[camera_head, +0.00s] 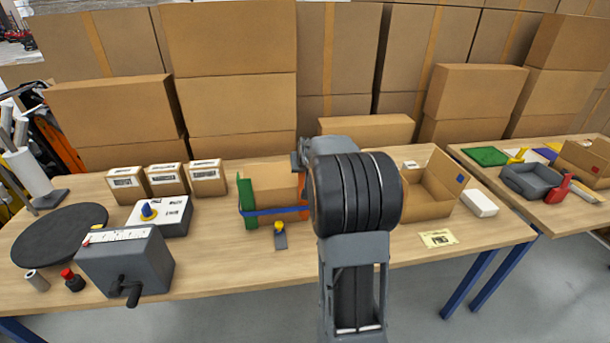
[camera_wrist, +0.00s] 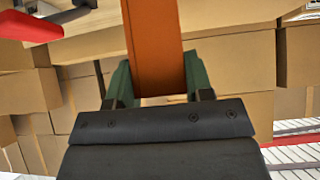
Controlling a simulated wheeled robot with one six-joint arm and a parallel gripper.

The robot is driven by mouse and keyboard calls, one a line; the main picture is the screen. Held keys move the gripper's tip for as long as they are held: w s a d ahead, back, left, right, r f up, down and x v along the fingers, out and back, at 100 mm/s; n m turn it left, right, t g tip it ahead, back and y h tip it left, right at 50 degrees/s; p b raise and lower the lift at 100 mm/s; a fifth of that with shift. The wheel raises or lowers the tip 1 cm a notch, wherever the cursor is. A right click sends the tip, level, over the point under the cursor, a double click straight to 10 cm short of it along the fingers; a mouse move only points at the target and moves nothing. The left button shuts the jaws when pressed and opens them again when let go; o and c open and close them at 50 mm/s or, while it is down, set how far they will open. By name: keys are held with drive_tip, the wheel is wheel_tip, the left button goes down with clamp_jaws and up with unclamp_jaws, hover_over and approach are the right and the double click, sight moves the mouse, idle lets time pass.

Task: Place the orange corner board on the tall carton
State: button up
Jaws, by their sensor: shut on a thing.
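The orange corner board (camera_wrist: 155,45) fills the upper middle of the wrist view, running upward from between my jaws. My gripper (camera_wrist: 160,92) is shut on it, with a green piece on each side. In the head view, an orange upright strip (camera_head: 303,194) shows left of my arm, at the right edge of a brown carton (camera_head: 272,176). A green corner board (camera_head: 247,202) stands at that carton's left front edge, and a blue strap (camera_head: 272,211) crosses its front. My arm hides part of this area. I cannot tell which carton is the tall one.
Small labelled boxes (camera_head: 166,179), a grey cranked box (camera_head: 124,262) and a black disc (camera_head: 60,234) occupy the left of the table. An open carton (camera_head: 428,200) and a white block (camera_head: 480,203) are at right. Large cartons (camera_head: 232,40) wall the back.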

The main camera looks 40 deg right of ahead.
drive_tip(key=shift+f, duration=1.75)
drive_tip(key=o, duration=1.2)
drive_tip(key=shift+c, duration=0.2)
drive_tip(key=shift+r, duration=0.2)
drive_tip(key=b+v, duration=0.1)
drive_tip(key=v, duration=1)
drive_tip(key=s+a+f+n+g+y, duration=0.2)
drive_tip(key=s+a+f, duration=0.1)
drive_tip(key=s+a, duration=0.6)
drive_tip(key=s+a+f+n+g+y, duration=0.2)
drive_tip(key=s+a, duration=0.7)
drive_tip(key=a, duration=0.5)
drive_tip(key=shift+a+f+n, duration=0.2)
drive_tip(key=shift+f+n, duration=0.5)
drive_tip(key=shift+f, duration=0.15)
